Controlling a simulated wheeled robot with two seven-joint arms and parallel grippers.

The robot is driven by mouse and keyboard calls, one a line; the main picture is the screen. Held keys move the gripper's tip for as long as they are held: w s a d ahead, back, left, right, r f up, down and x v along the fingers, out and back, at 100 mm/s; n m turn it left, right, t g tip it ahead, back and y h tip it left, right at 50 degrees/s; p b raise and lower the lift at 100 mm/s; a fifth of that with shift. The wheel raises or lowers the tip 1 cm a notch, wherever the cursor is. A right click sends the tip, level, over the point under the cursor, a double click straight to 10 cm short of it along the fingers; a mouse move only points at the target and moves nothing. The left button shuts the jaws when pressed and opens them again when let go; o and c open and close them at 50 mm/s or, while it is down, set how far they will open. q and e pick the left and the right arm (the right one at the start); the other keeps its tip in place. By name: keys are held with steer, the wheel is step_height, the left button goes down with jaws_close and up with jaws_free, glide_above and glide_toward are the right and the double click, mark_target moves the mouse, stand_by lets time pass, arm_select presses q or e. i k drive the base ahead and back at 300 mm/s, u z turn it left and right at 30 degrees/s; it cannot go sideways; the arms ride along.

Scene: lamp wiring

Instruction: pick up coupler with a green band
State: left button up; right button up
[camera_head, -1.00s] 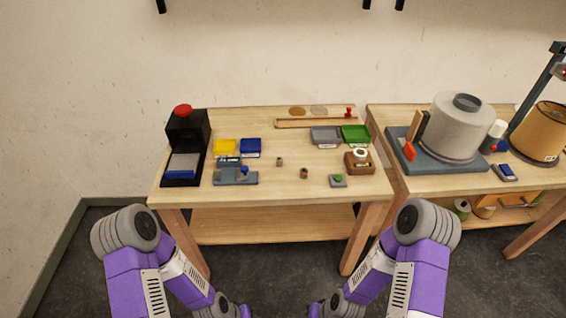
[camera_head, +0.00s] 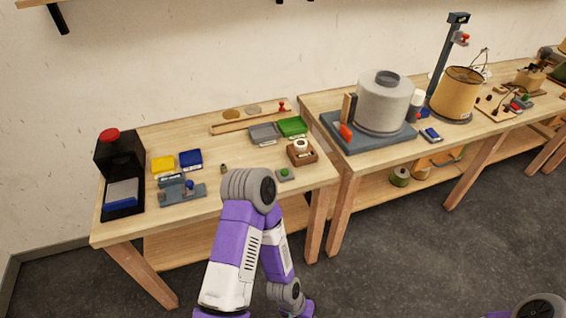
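A small brownish coupler (camera_head: 223,168) stands upright on the left workbench (camera_head: 140,222), just left of my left arm's elbow. Its band colour is too small to tell. A second small coupler, seen in the earlier frame to the right of this one, does not show now; my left arm covers that part of the bench. I see no green band clearly on either. My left arm rises in front of the bench, its forearm pointing down. Both grippers are outside the picture. Only a bit of my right arm shows at the bottom right.
A black box with a red knob (camera_head: 108,135), a yellow bin (camera_head: 163,164), a blue bin (camera_head: 190,158) and a grey-blue fixture (camera_head: 180,192) stand left. Grey (camera_head: 263,134) and green (camera_head: 292,127) trays, a wooden block (camera_head: 302,153) and a green-button block (camera_head: 285,174) stand right. A second bench (camera_head: 360,155) adjoins.

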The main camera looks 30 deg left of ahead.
mark_target(223, 167)
steer(key=z, duration=0.2)
steer(key=i, duration=0.95)
steer(key=u, duration=1.7)
